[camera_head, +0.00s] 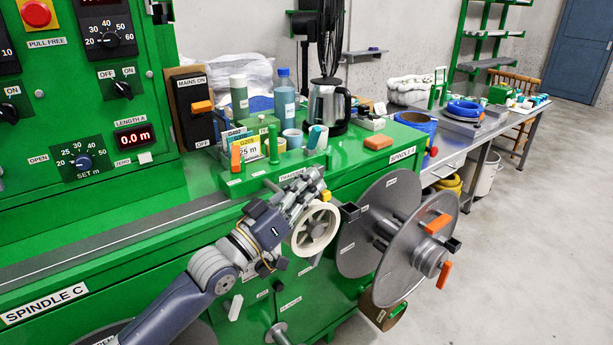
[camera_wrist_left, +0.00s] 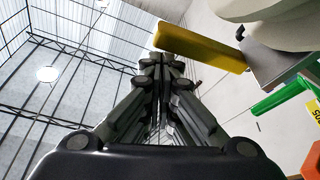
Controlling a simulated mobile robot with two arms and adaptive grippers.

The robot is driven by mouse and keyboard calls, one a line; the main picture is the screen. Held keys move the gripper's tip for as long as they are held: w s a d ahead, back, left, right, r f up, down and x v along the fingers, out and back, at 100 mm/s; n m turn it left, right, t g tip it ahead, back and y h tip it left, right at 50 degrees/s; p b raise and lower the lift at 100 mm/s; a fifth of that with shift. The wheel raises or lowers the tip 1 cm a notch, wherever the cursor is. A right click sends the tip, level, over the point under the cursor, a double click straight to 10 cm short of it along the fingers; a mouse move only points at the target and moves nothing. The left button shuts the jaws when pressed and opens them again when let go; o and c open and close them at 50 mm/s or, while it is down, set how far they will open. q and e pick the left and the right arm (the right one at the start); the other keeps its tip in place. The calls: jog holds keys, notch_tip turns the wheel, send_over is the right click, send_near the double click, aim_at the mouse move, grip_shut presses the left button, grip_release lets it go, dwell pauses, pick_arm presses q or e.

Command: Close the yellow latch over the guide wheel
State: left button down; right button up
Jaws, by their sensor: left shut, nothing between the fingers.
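The cream guide wheel (camera_head: 315,229) with spokes stands at the front edge of the green machine. The yellow latch (camera_head: 326,195) shows as a small piece at the top of the wheel in the head view. In the left wrist view the latch (camera_wrist_left: 200,47) is a yellow bar reaching left from a grey bracket, with part of the pale wheel (camera_wrist_left: 265,8) above it. My left gripper (camera_head: 312,190) is shut and empty beside the top of the wheel. Its fingertips (camera_wrist_left: 168,62) appear close to the latch's free end; I cannot tell whether they touch. My right gripper is not in view.
A large grey reel (camera_head: 405,265) with orange handles stands right of the wheel. Bottles, cups and a kettle (camera_head: 328,105) stand on the machine top behind. An orange block (camera_head: 378,142) lies near the top's right end. The floor at right is clear.

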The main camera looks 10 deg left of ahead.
pick_arm(q)
jog(key=shift+s+d+f, duration=0.25)
jog(key=shift+f, duration=0.35)
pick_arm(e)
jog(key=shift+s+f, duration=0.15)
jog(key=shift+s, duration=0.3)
pick_arm(q)
jog(key=shift+f, duration=0.2)
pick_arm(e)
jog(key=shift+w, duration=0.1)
